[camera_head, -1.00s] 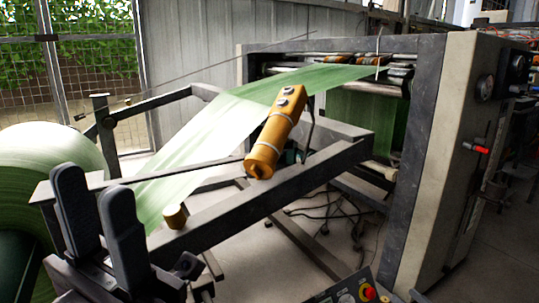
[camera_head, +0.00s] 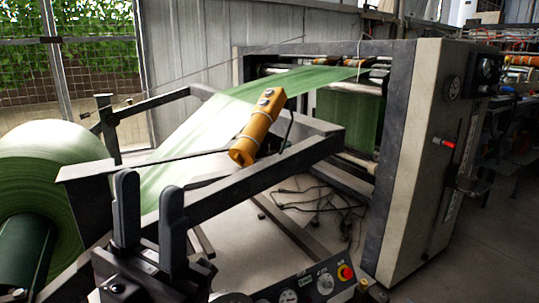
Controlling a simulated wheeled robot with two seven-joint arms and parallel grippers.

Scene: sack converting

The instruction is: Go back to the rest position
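My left gripper (camera_head: 150,190) is at the lower left of the head view. Its two dark fingers point up and stand apart, with nothing visible held between them. It appears in front of the machine's dark frame arm, near the green roll; I cannot tell the exact distance. My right gripper is out of view.
A large green roll (camera_head: 50,165) stands at the left. Its green web (camera_head: 205,125) runs up into the machine (camera_head: 405,150). A yellow cylinder unit (camera_head: 257,128) sits on the frame arm (camera_head: 280,165). A control panel (camera_head: 310,285) with a red button is at the bottom. Cables lie on the floor.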

